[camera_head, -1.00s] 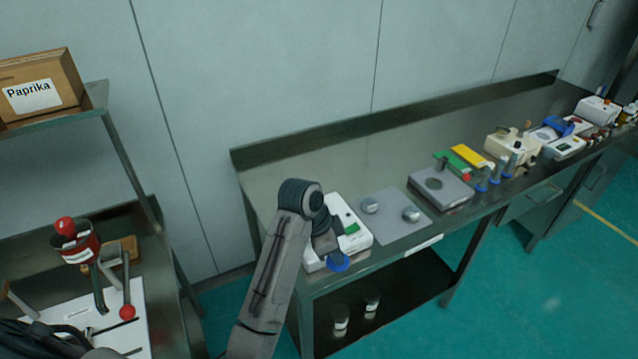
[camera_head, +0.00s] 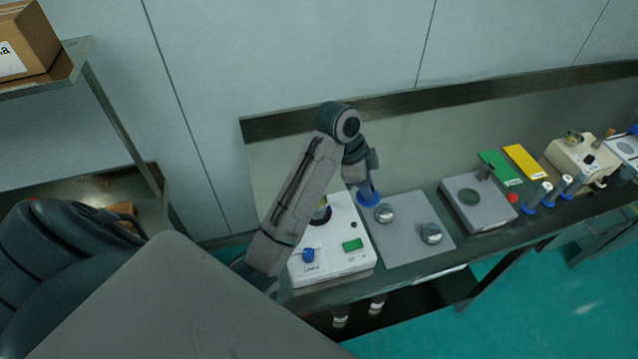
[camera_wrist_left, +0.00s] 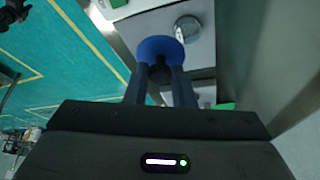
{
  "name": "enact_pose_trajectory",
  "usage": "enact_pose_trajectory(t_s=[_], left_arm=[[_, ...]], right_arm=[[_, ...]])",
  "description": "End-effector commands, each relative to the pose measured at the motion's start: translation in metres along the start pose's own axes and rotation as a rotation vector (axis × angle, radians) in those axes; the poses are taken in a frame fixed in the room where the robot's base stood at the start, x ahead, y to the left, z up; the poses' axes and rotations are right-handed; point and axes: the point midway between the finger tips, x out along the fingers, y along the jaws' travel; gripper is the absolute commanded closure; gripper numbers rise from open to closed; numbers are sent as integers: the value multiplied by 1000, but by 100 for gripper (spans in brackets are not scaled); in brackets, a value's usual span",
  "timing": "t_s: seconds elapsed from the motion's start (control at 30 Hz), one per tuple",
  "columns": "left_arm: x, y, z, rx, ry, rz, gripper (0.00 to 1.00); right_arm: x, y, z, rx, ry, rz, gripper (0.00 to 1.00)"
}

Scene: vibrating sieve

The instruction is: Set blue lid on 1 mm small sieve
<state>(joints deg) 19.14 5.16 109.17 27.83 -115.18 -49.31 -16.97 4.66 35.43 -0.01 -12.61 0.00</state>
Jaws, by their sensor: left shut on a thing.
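My left gripper (camera_head: 366,180) is shut on the blue lid (camera_head: 369,197), a round disc. It holds the lid by its dark knob, which shows between the fingers (camera_wrist_left: 160,80) in the left wrist view, with the lid's blue disc (camera_wrist_left: 160,46) beyond them. In the head view the lid appears beside the white sieve machine's right edge, near the grey mat; its height above the bench is hard to judge. Two small round metallic pieces (camera_head: 384,213) (camera_head: 431,234) sit on the mat. I cannot read a 1 mm mark on any sieve. My right gripper is out of view.
The white machine (camera_head: 340,262) has a blue knob and a green display; my left arm partly covers it. Right of the grey mat (camera_head: 410,250) stand a grey scale (camera_head: 492,215), green and yellow cards, and several metal cylinders. A wall edge runs behind the bench.

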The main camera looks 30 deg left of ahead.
Motion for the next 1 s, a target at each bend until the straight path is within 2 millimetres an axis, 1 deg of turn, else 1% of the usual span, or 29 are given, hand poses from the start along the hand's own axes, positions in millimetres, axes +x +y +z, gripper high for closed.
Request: enact_pose_trajectory(t_s=[0.03,0.1,0.17,0.23,0.3,0.37,0.4,0.43,0.5,0.53,0.57,0.6,0.67,0.8,0.9,1.0], left_arm=[[0,-2,14,1,-6,-6,100],[-3,-4,29,1,-6,-6,100],[-7,-5,40,1,-5,-6,100],[-9,-6,53,1,-6,-6,100],[-12,-8,64,2,-5,-6,100],[-15,-8,74,2,-6,-5,100],[-16,-9,81,2,-4,-7,100],[-17,-10,86,2,-4,-8,100],[-20,-10,95,1,-4,-6,100],[-22,-10,99,2,-5,-5,100],[-29,-10,101,0,-6,-3,100],[-32,-11,105,-1,-5,-2,100],[-34,-11,111,-1,-4,-1,100],[-36,-12,117,0,0,0,100],[-33,-12,119,-1,1,2,100],[-24,-11,123,-2,1,4,100]], right_arm=[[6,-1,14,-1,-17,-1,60],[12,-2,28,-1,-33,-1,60],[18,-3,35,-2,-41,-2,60],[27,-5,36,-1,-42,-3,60],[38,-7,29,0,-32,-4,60],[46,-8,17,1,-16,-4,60],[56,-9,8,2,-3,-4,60],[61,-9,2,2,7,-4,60],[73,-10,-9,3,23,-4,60],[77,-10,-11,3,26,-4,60],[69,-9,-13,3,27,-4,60],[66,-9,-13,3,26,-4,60],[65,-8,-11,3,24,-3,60],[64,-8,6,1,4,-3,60],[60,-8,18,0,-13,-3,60],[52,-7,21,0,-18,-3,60]])
